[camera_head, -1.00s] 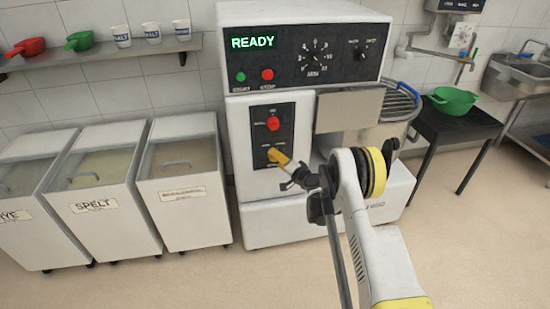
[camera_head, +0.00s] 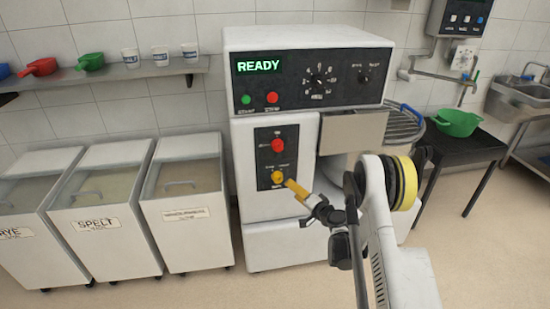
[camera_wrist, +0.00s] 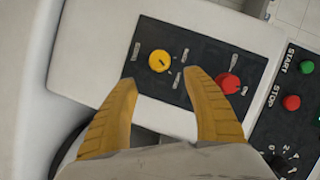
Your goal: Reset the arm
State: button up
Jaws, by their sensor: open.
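My gripper (camera_head: 290,184) is in front of the white mixer's lower control panel (camera_head: 265,158), with its yellow fingers pointing at the panel. In the wrist view, the two yellow fingers (camera_wrist: 168,95) are apart with nothing between them. A yellow knob (camera_wrist: 159,61) lies just beyond the gap, nearer the left finger. A red knob (camera_wrist: 227,83) lies just beyond the right finger. In the head view, the yellow knob (camera_head: 278,177) is low on the panel, close to the fingertips, and the red knob (camera_head: 279,145) is above it.
The mixer (camera_head: 300,40) shows READY. Flour bins (camera_head: 185,235) stand to its left below a shelf (camera_head: 110,76) with scoops and cups. A dark table (camera_head: 460,148) with a green bowl (camera_head: 455,122) stands at right. The floor in front is clear.

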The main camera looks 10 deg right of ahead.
jog(key=s+a+r+n+g, duration=0.2)
jog(key=s+a+r+n, duration=0.3)
jog(key=r, duration=0.6)
jog(key=s+a+r+g, duration=0.2)
jog(key=s+r, duration=0.5)
jog(key=r, duration=0.5)
jog(key=s+d+n+g+h, duration=0.1)
jog(key=s+g+h, duration=0.1)
jog(key=s, duration=1.3)
jog(key=s+d+r+n+g+h, duration=0.1)
jog(key=s+n+h, duration=0.1)
jog(key=s, duration=1.4)
jog(key=shift+s+d+r+n+g+h, duration=0.15)
jog(key=shift+d+r+n+g+h, duration=0.2)
jog(key=shift+h, duration=0.35)
